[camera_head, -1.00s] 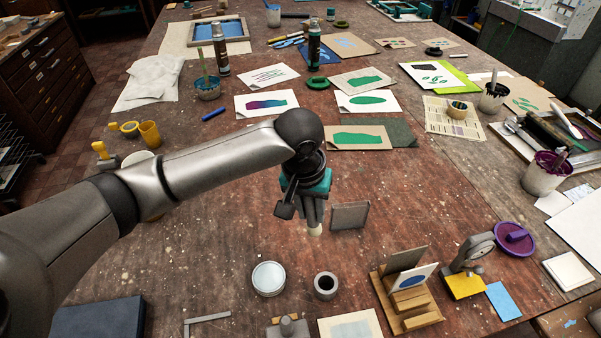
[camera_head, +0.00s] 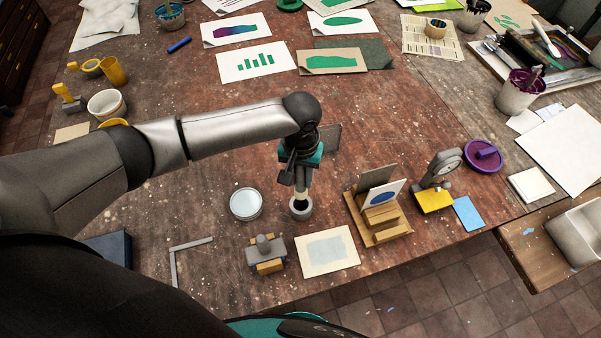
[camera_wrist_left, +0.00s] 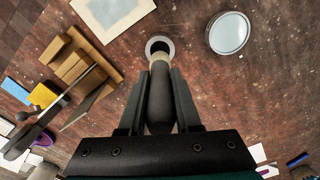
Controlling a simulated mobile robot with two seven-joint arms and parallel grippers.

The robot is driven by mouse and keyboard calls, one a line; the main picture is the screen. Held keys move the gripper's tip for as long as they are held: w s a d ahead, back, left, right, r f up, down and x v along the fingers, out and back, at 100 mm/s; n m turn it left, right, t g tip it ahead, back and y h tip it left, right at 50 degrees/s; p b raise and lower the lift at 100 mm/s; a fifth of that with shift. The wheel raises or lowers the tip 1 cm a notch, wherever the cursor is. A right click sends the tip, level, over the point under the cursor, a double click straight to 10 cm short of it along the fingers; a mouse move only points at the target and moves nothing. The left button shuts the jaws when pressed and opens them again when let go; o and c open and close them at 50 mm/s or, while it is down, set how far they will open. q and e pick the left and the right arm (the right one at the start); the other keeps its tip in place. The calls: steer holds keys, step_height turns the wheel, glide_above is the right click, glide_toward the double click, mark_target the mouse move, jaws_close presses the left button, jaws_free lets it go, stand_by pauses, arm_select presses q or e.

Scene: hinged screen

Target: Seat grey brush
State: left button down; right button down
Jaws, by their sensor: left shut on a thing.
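My left gripper (camera_head: 302,178) is shut on the grey brush (camera_wrist_left: 160,98) and holds it roughly upright, pale tip down. The small grey round holder (camera_head: 300,213) with a dark opening stands on the table right under it. In the head view the brush's pale end (camera_head: 301,194) is at the mouth of the holder. In the left wrist view the tip overlaps the near rim of the holder (camera_wrist_left: 151,42). I cannot tell whether the tip is inside or just above. My right gripper is not in view.
A round pale-topped dish (camera_head: 246,203) stands left of the holder. A wooden stand with cards (camera_head: 384,235) is to its right. A grey block tool (camera_head: 264,250) and a card (camera_head: 327,251) lie in front. A grey upright plate (camera_head: 328,137) stands behind the gripper.

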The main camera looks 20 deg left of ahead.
mark_target(301, 188)
arm_select(q)
step_height(301, 188, down, 3)
steer(key=shift+r+b, duration=0.15)
steer(key=shift+b, duration=0.7)
steer(key=shift+f+b, duration=0.45)
steer(key=shift+f, duration=0.5)
steer(key=shift+r, duration=0.1)
steer(key=shift+p, duration=0.5)
steer(key=shift+p, duration=0.4)
steer(key=shift+f, duration=0.25)
